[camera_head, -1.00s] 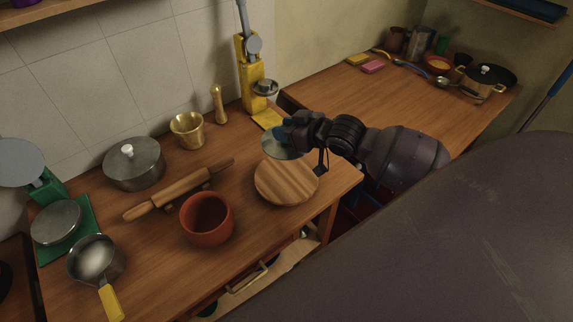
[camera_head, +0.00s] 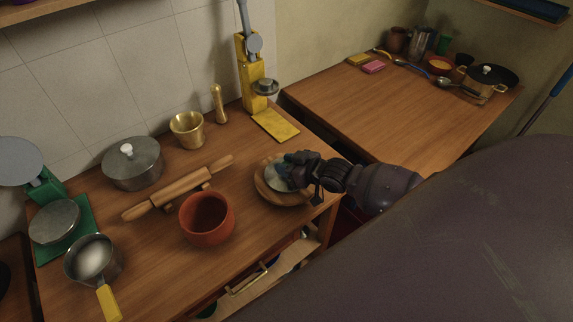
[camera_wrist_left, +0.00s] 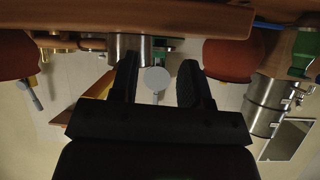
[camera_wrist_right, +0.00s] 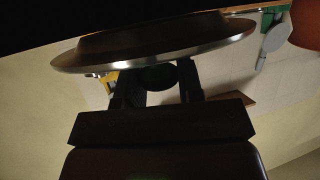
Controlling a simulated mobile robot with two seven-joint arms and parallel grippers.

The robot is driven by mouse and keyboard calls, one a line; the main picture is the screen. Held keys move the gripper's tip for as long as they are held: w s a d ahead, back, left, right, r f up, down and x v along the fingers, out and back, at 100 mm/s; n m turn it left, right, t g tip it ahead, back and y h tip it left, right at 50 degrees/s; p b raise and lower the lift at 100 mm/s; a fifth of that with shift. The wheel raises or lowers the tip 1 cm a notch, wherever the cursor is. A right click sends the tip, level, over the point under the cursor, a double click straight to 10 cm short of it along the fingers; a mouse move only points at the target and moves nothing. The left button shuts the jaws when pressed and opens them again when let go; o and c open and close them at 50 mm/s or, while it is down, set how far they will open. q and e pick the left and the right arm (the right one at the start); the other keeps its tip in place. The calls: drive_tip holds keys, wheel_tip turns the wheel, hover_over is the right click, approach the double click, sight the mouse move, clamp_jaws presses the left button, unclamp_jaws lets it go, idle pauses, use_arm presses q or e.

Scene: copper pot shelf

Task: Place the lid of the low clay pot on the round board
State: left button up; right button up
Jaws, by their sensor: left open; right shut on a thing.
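A pale grey-green lid (camera_head: 276,177) is held over the round wooden board (camera_head: 290,200), low and covering much of its middle. I cannot tell whether the lid touches the board. My right gripper (camera_head: 292,163) is shut on the lid from its right side. In the right wrist view a dark disc with a shiny rim (camera_wrist_right: 210,40), which seems to be the lid, spans the top, with the right gripper's fingers (camera_wrist_right: 160,80) just below. The reddish clay pot (camera_head: 206,218) stands open, left of the board. My left gripper (camera_wrist_left: 157,80) is open and empty, outside the head view.
A rolling pin (camera_head: 178,187) lies behind the clay pot. A steel pot (camera_head: 132,165), a brass mortar (camera_head: 187,130) and a yellow press (camera_head: 254,88) stand farther back. A saucepan (camera_head: 93,258) is at the left. The table's front edge runs close to the board.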

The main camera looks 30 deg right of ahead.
drive_tip(key=shift+f, duration=0.1)
drive_tip(key=o, duration=0.9)
drive_tip(key=shift+o, duration=0.2)
drive_tip(key=v, duration=1.1)
drive_tip(key=s+a+f+m+g+h, duration=0.1)
drive_tip(key=s+a+f+m+h, duration=0.2)
drive_tip(key=s+a+f, duration=0.4)
drive_tip(key=shift+s+a+f+h, duration=0.4)
drive_tip(key=shift+s+f+h, duration=0.45)
drive_tip(key=shift+s, duration=0.8)
